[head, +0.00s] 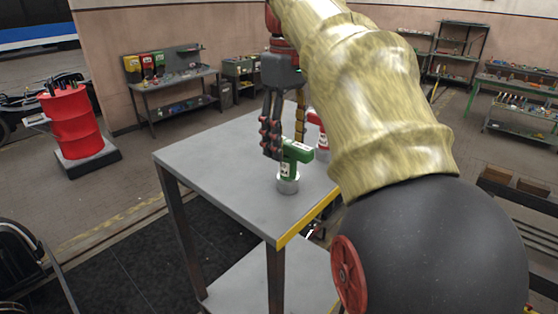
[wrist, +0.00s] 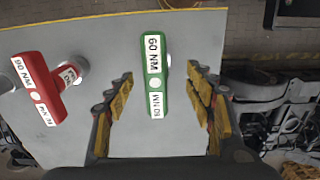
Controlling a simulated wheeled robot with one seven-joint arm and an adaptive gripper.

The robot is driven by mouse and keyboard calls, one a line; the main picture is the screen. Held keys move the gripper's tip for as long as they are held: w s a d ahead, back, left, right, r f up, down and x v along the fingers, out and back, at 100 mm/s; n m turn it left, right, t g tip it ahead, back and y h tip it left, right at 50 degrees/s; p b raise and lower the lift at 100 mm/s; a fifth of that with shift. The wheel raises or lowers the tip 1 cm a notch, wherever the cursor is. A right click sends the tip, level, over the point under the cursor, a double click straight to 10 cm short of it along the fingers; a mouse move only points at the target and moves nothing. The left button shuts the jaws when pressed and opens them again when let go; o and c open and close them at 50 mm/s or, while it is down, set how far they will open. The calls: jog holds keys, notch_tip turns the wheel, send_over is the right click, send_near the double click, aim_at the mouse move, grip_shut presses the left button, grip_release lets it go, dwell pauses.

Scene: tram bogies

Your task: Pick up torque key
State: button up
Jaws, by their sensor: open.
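A green torque key (head: 293,155) with white labels stands on a round silver base on the grey table. In the wrist view the green key (wrist: 154,75) reads "60 NM" and lies ahead of and between my open fingers. My gripper (head: 285,140) is open above the table, close to the green key; in the wrist view its fingers (wrist: 160,105) hold nothing. A red torque key (head: 320,130) reading "90 NM" is behind it, partly hidden by my gripper and arm; the wrist view shows it at the left (wrist: 38,88).
The grey table (head: 215,160) has a yellow front edge and a lower shelf, and its left part is clear. A red barrel (head: 72,122) stands at the left. Workbenches (head: 175,80) and shelves (head: 460,50) line the back wall.

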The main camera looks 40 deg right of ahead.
aim_at(288, 168)
jog(key=f, duration=0.4)
jog(key=f+p, duration=0.1)
jog(key=f, duration=0.1)
jog(key=shift+d+f, duration=0.3)
jog(key=shift+f, duration=0.05)
jog(key=shift+s+f, duration=0.1)
jog(key=shift+f, duration=0.3)
jog(key=c, duration=0.4)
grip_shut()
